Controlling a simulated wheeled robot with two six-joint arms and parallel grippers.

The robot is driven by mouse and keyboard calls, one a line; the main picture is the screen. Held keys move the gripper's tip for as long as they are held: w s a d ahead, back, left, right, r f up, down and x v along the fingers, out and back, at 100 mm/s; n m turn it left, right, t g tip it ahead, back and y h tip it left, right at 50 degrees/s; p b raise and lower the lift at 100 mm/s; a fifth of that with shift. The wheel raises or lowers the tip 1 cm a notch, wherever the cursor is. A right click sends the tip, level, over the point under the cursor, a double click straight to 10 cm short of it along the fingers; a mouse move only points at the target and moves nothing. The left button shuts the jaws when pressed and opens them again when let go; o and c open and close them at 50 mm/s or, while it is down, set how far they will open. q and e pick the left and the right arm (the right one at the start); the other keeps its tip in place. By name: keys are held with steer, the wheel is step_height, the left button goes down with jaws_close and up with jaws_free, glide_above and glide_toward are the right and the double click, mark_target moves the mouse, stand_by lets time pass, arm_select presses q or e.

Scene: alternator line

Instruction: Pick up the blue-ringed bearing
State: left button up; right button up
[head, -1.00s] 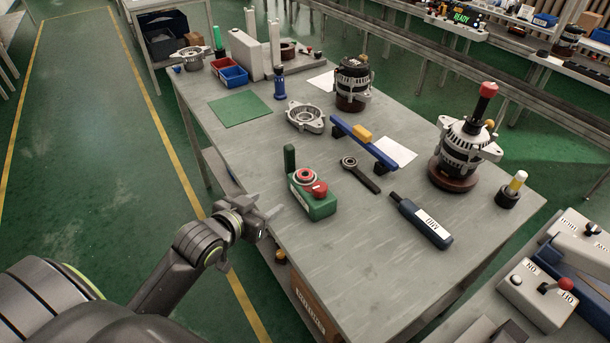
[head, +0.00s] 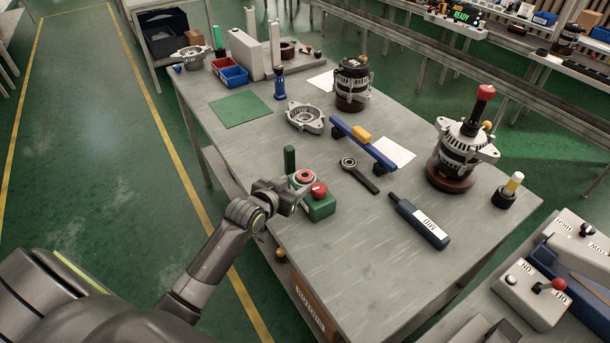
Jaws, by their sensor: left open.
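My left gripper (head: 296,195) is open at the near left edge of the workbench. Its fingers are close against the left side of a small green fixture (head: 320,207) and hide part of it. A bearing-like ring (head: 303,176) sits on top of the fixture, just above and beside my fingers; it looks red, not blue. Whether the fingers touch anything I cannot tell. I cannot make out a blue-ringed bearing for certain. A tiny blue object (head: 177,69) at the far left corner is too small to identify. My right gripper is not in view.
A red knob (head: 319,188) and a green post (head: 290,160) stand by the ring. The bench's near surface (head: 350,265) is clear.

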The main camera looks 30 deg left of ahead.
mark_target(304, 176)
arm_select(q)
steer(key=shift+w, duration=0.4)
steer(key=shift+p+x, duration=0.8)
steer(key=shift+x, duration=1.3)
steer(key=shift+a+r, duration=0.1)
steer(key=shift+a, duration=0.05)
steer(key=shift+c, duration=0.3)
steer(key=c, duration=0.8)
